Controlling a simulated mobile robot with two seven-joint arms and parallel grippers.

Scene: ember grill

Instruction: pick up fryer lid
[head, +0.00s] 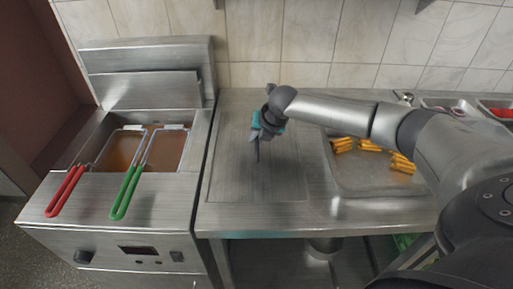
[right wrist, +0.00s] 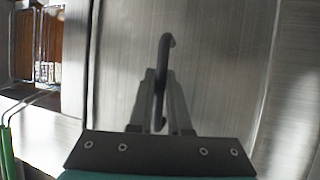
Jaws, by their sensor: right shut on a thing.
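The fryer lid (head: 231,178) is a flat brushed-metal panel. It lies on the steel counter just right of the fryer, and it fills the middle of the right wrist view (right wrist: 215,50). A dark bar handle (right wrist: 164,75) stands on it. My right gripper (head: 257,150) points down over the lid's middle. In the right wrist view its two fingers (right wrist: 161,100) are closed on the handle, one on each side. I cannot see any gap under the lid. My left gripper is not in view.
The fryer (head: 150,205) stands left with its oil well uncovered and two baskets in it, with a red handle (head: 66,190) and a green handle (head: 127,192). A metal tray (head: 365,182) with several orange-brown pieces lies right, partly behind my arm. A tiled wall stands behind.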

